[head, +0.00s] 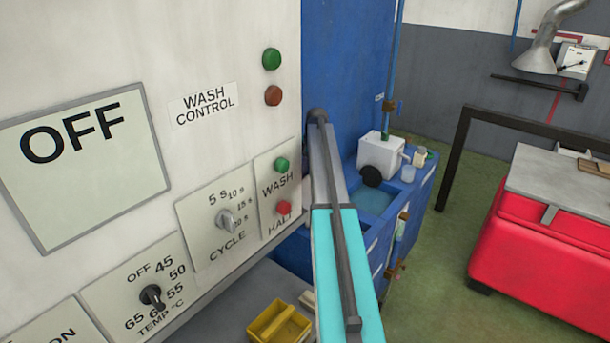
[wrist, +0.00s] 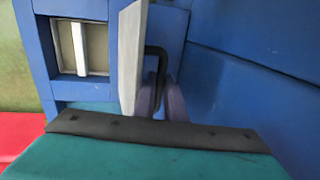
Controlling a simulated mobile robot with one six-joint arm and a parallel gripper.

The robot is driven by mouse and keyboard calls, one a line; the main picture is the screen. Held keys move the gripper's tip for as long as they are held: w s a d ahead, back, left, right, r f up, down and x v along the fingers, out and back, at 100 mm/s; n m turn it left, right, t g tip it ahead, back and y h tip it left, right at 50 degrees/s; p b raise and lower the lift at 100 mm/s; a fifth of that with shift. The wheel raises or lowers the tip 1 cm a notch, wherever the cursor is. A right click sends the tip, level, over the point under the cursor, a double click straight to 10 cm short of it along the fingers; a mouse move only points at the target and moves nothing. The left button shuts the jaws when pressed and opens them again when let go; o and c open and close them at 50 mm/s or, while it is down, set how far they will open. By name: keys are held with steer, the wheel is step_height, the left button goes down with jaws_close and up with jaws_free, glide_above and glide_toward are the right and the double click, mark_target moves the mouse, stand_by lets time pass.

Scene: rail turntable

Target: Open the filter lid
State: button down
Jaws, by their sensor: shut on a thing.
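In the wrist view a pale flat panel (wrist: 132,60), which looks like the filter lid, stands nearly edge-on, out from the blue housing. A dark bent handle (wrist: 157,50) is on its right side. My gripper (wrist: 161,98) has its purple-grey fingers closed on this handle. Left of the lid, a rectangular opening (wrist: 98,47) in the blue face shows a beige recess with a pale upright bar. In the head view my arm reaches away along the cabinet, and the gripper and lid cannot be made out.
The white wash control cabinet (head: 170,60) stands close left of my arm. A blue basin unit (head: 425,190) with a white box (head: 380,155) lies beyond. A yellow tray (head: 279,322) is low in front. A red cart (head: 540,260) stands right, with green floor between.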

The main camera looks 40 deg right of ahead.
steer(key=shift+w, duration=0.9)
steer(key=c, duration=1.8)
jaws_free()
steer(key=shift+w+a+f, duration=0.1)
steer(key=shift+a, duration=0.05)
steer(key=shift+f, duration=0.1)
steer(key=shift+a+f, duration=0.1)
steer(key=s+r+b, duration=0.1)
steer(key=r, duration=0.4)
steer(key=s+r+b, duration=0.1)
steer(key=r, duration=0.3)
steer(key=s+r+b, duration=0.1)
steer(key=r, duration=0.4)
steer(key=shift+s+d+r, duration=0.2)
steer(key=shift+d+r, duration=0.1)
steer(key=shift+d, duration=0.1)
